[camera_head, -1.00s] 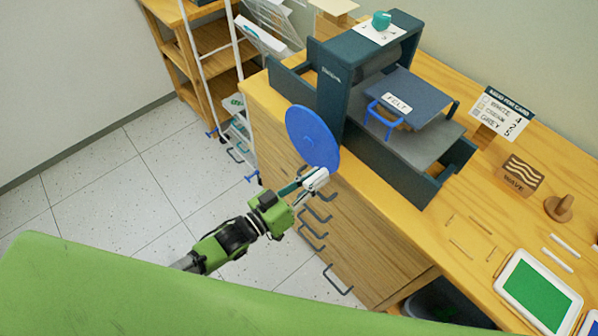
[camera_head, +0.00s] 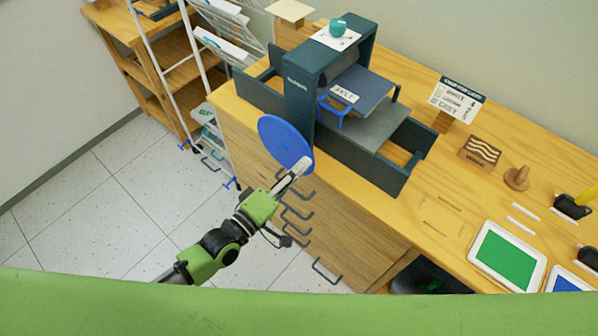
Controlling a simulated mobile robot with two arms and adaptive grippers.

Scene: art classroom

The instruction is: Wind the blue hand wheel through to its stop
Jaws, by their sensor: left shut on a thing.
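The blue hand wheel (camera_head: 283,138) is a flat disc on the near left side of the dark press (camera_head: 301,98), overhanging the counter edge. My left gripper (camera_head: 292,174), on a green and black arm, reaches up from below to the wheel's lower rim. It is shut on a pale grip there, which looks like the wheel's handle. My right gripper is out of view.
The press stands on a wooden counter (camera_head: 385,215) with a label reading FELT on its plate. Drawers with dark pulls (camera_head: 327,272) lie below the wheel, close to my left arm. A white rack (camera_head: 222,160) stands to the left. Tiled floor is clear at lower left.

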